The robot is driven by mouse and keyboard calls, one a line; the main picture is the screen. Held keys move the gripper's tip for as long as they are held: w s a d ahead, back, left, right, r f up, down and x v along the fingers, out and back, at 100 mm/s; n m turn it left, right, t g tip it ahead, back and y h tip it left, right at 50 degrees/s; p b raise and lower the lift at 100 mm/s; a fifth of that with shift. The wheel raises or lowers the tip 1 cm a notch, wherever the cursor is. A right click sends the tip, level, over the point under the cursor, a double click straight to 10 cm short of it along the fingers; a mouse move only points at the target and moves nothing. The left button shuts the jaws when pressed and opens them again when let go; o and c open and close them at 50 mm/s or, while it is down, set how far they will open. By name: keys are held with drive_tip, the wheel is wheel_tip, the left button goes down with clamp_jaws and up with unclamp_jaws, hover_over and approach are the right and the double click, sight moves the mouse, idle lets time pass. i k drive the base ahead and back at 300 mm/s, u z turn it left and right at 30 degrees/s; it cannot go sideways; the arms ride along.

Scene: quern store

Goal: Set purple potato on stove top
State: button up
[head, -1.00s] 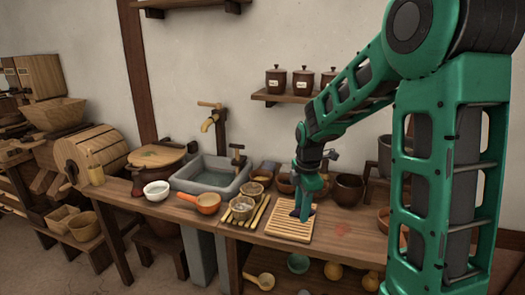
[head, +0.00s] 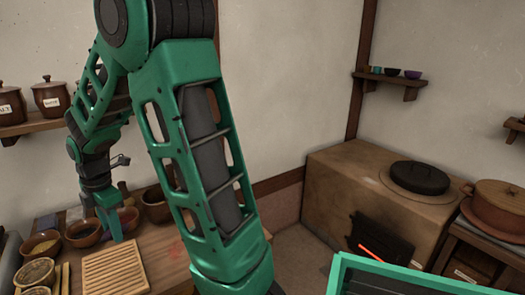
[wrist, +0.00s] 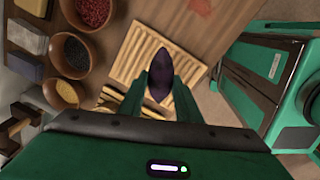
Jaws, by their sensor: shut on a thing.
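The purple potato (wrist: 160,75) is dark, long and pointed. In the wrist view it sits between the two fingers of my gripper (wrist: 160,98), which is shut on it. Beneath it lies a pale slatted wooden board (wrist: 140,48). In the head view my gripper (head: 112,228) is at the back edge of the slatted board (head: 115,270); the potato cannot be made out there. The clay stove (head: 335,175) stands to the right in the corner, with a round black lid (head: 419,179) on its top and a glowing fire opening in front.
Bowls of red, dark and yellow grains (wrist: 60,93) stand close beside the board. A lidded brown pot (head: 500,205) stands right of the stove. A shelf with small bowls (head: 390,80) hangs above it. The stove's left top is bare.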

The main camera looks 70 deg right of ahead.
sight(357, 172)
drive_tip(key=z, duration=2.9)
drive_tip(key=i, duration=1.7)
